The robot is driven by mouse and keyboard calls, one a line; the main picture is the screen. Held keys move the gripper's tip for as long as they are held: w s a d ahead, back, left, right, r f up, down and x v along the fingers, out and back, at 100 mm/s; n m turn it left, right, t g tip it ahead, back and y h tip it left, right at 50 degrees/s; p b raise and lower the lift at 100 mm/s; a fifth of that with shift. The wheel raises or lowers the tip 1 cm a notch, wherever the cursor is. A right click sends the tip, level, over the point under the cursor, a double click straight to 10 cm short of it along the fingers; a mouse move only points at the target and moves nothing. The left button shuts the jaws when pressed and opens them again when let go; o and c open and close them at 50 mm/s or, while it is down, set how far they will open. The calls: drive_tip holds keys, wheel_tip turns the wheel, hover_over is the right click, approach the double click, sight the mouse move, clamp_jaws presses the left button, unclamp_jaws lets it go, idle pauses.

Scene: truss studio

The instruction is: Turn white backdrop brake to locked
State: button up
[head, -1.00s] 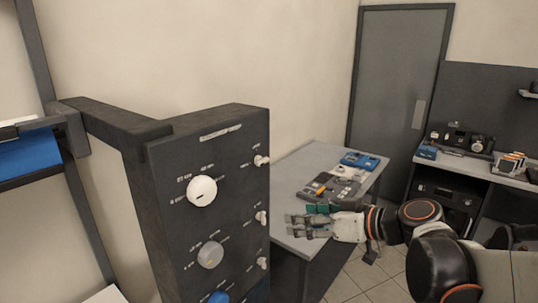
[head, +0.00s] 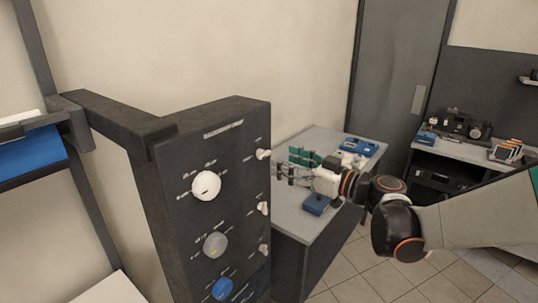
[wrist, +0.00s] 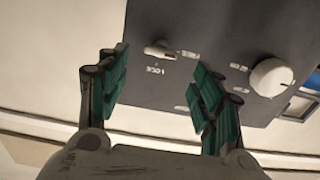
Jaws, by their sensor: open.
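The dark control panel (head: 235,160) stands left of my gripper in the head view. Its front carries a white knob (head: 206,185), a grey knob (head: 215,245) and a blue knob (head: 222,289). A small white lever (head: 263,154) sits right of the white knob, at the top of a column of similar levers. My gripper (head: 288,165) is open and empty, just right of the panel. In the wrist view, a white lever (wrist: 158,49) shows beyond and between the teal fingers (wrist: 160,80), apart from them. The white knob (wrist: 271,77) is to its right. The small labels are hard to read.
A rack with a blue roll (head: 30,155) is at far left. A desk with equipment (head: 455,140) is at back right.

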sight(267, 154)
drive_tip(key=x, duration=0.6)
drive_tip(key=shift+w+a, duration=0.15)
drive_tip(key=shift+a, duration=0.1)
drive_tip(key=c, duration=1.1)
